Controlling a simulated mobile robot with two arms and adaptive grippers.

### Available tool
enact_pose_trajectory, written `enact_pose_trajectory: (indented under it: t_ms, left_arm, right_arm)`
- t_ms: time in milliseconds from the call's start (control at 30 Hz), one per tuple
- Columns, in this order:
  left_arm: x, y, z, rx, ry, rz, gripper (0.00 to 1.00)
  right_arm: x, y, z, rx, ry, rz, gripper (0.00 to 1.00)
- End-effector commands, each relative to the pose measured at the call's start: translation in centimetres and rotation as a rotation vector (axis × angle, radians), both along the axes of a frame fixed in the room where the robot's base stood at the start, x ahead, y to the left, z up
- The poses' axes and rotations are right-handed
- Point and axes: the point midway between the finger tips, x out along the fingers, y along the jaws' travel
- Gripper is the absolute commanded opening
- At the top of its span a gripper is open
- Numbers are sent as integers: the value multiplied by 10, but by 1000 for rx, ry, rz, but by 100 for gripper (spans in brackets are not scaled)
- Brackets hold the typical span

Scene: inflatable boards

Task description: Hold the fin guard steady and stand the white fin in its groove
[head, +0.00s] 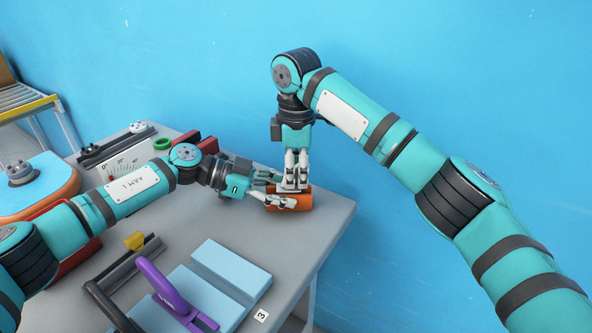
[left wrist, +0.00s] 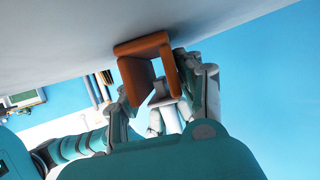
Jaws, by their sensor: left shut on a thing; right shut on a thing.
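The orange fin guard (head: 302,201) lies near the table's far right corner. In the left wrist view the fin guard (left wrist: 128,49) shows as a channel, its open side toward my grippers. My left gripper (head: 275,198) is shut on the guard from the left, its fingers along the sides. My right gripper (head: 297,172) points down over the guard, shut on the white fin (head: 292,189). Only a thin strip of the fin shows beneath the fingertips, at the guard's top. I cannot tell how deep it sits in the groove.
The grey table's (head: 325,222) right edge is close to the guard. Light blue blocks (head: 230,267) and a purple-handled tool (head: 165,290) are in front.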

Motion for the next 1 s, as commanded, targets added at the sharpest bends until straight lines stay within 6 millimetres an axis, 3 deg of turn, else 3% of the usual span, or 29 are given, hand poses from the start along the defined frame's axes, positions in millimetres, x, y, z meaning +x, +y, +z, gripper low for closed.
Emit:
enact_pose_trajectory:
  t_ms: [133,167,367,733,1000]
  left_arm:
    - [0,0,0,0,0,0,5]
    - [0,0,0,0,0,0,5]
    - [0,0,0,0,0,0,5]
    - [0,0,0,0,0,0,5]
    - [0,0,0,0,0,0,5]
  right_arm:
    - [0,0,-4,1,0,0,0]
    - [0,0,-3,1,0,0,18]
    - [0,0,-3,0,0,0,43]
    - [0,0,5,0,-1,0,43]
    - [0,1,58,2,-3,0,43]
